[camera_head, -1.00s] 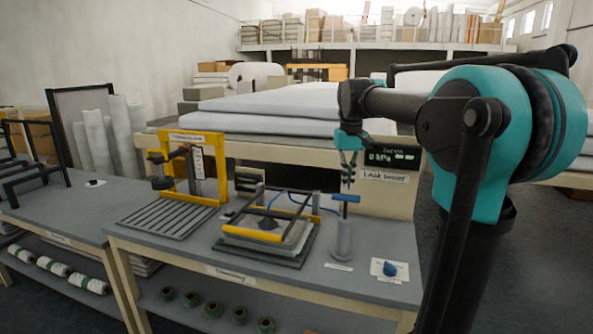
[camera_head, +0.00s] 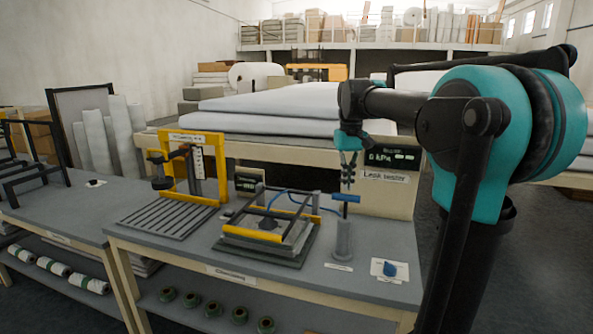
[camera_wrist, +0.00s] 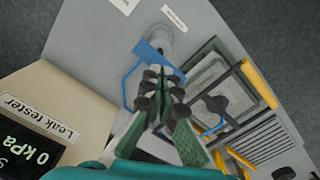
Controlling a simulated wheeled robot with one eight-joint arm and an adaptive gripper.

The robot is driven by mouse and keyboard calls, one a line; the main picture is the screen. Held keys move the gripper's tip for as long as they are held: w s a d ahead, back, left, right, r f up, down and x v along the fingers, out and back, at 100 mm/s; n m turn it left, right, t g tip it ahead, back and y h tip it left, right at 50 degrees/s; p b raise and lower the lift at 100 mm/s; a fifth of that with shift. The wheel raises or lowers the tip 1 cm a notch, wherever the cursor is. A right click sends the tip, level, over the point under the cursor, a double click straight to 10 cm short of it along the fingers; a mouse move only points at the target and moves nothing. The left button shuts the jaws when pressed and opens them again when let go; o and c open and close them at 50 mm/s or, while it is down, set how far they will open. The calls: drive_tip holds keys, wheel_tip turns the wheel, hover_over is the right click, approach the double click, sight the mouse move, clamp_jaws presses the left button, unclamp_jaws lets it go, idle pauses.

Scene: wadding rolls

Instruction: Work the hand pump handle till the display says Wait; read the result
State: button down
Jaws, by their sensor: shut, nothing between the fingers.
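The hand pump (camera_head: 343,240) is a grey upright cylinder on the front bench, with a blue T-shaped handle (camera_head: 346,198) on top. In the wrist view the blue handle (camera_wrist: 148,51) lies just beyond my fingertips. My gripper (camera_head: 348,183) points down just above the handle, with its fingers shut and empty. In the wrist view my gripper (camera_wrist: 163,75) partly hides the pump; I cannot tell whether the fingertips touch the handle. The dark display (camera_head: 393,157) of the leak tester reads 0 kPa; in the wrist view the display (camera_wrist: 30,150) also shows 0 kPa, its other line cut off.
A clamping frame (camera_head: 266,236) with yellow bars stands left of the pump, joined by blue tubing. A yellow stand (camera_head: 194,165) with a slatted plate is further left. A blue knob (camera_head: 389,269) on a white plate sits to the right. Front bench edge has free room.

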sight(346, 201)
drive_tip(key=shift+f, duration=3.1)
drive_tip(key=shift+r, duration=3.15)
drive_tip(key=shift+f, duration=0.1)
drive_tip(key=shift+f, duration=3)
drive_tip(key=shift+r, duration=3.1)
